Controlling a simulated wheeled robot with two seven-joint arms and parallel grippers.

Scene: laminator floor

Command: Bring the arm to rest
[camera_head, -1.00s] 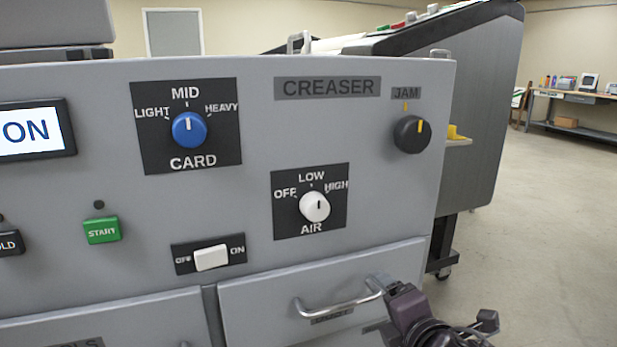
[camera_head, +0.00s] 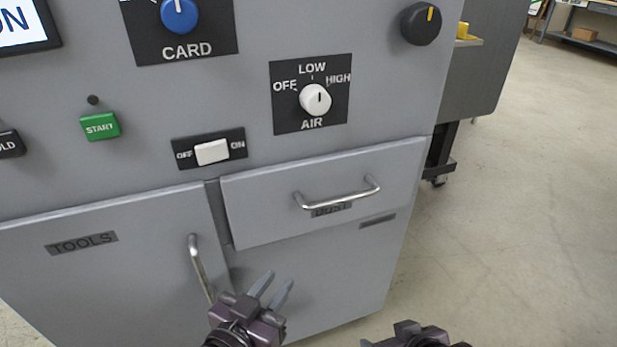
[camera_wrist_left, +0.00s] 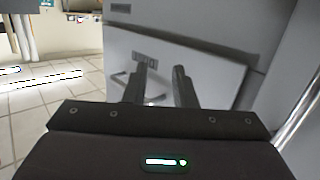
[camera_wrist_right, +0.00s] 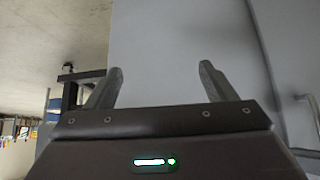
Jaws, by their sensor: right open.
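My left gripper (camera_head: 275,287) is low in front of the cabinet, right of the TOOLS door handle (camera_head: 200,268) in the head view. Its two fingers stand apart with nothing between them; the left wrist view also shows them apart (camera_wrist_left: 161,72). My right gripper (camera_head: 415,335) is partly cut off at the bottom edge of the head view, below and apart from the DUST drawer handle (camera_head: 338,196). In the right wrist view its fingers are wide open and empty (camera_wrist_right: 160,75), in front of a grey panel.
Open floor (camera_head: 520,220) lies to the right.

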